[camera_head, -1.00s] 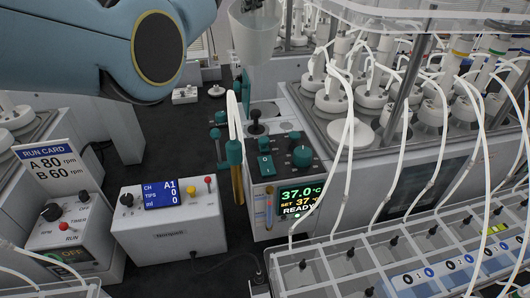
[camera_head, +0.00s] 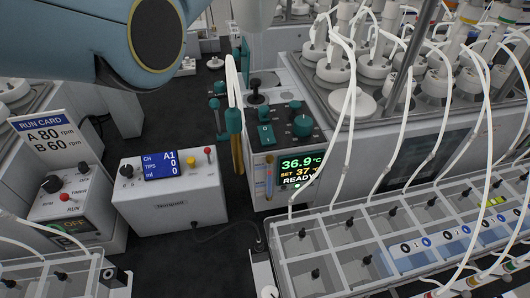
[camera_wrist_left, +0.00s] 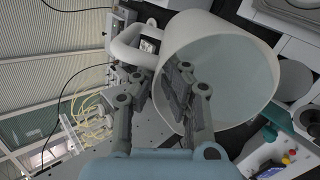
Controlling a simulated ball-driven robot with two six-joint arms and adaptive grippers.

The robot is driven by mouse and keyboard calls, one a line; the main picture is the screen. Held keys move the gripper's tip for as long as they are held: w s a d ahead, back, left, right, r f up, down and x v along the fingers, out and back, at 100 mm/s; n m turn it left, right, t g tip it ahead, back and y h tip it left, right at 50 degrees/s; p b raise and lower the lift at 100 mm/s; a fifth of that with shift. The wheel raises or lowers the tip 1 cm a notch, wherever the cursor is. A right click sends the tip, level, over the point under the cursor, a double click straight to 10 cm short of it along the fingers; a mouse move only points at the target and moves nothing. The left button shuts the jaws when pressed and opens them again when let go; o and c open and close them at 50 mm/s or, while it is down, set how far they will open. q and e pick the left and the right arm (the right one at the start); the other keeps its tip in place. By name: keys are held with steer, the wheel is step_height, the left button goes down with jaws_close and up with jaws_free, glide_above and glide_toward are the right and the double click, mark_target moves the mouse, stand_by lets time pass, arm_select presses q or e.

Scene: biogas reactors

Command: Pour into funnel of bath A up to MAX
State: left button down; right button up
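My left gripper (camera_wrist_left: 168,88) holds a white jug (camera_wrist_left: 245,55) with a loop handle (camera_wrist_left: 125,42). Its fingers are at the handle side of the jug, partly hiding the grip. The jug's wide mouth faces the wrist camera; contents are unclear. The heated bath (camera_head: 300,170) reads 36.9 °C, set 37, READY. A narrow level gauge (camera_head: 269,178) is on its front; a MAX mark is not legible. A white round piece (camera_head: 351,105) sits on the bath's corner; I cannot tell whether it is the funnel. My right gripper is out of view.
White tubes (camera_head: 350,130) hang from several capped bottles (camera_head: 380,65) on the bath. A clear compartment rack (camera_head: 320,245) stands in front. A white box with a blue display (camera_head: 168,195) and a run card (camera_head: 50,140) are at left.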

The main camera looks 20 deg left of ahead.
arm_select(q)
steer(key=shift+s+d+t+y+b, duration=0.2)
steer(key=shift+s+t+y+b, duration=0.1)
steer(key=shift+t+b, duration=0.3)
stand_by(0.9)
steer(key=shift+s+d+f+t+b, duration=0.2)
steer(key=shift+t+b, duration=0.2)
steer(key=shift+b, duration=0.5)
stand_by(0.8)
stand_by(0.4)
steer(key=shift+s+y+b, duration=0.1)
steer(key=shift+y+b, duration=0.2)
steer(key=shift+b, duration=0.15)
steer(key=shift+t, duration=0.3)
steer(key=shift+s+f+b, duration=0.15)
steer(key=shift+b, duration=0.3)
steer(key=shift+d+b, duration=0.1)
steer(key=shift+b, duration=0.2)
steer(key=shift+s+y, duration=0.1)
steer(key=shift+y, duration=0.2)
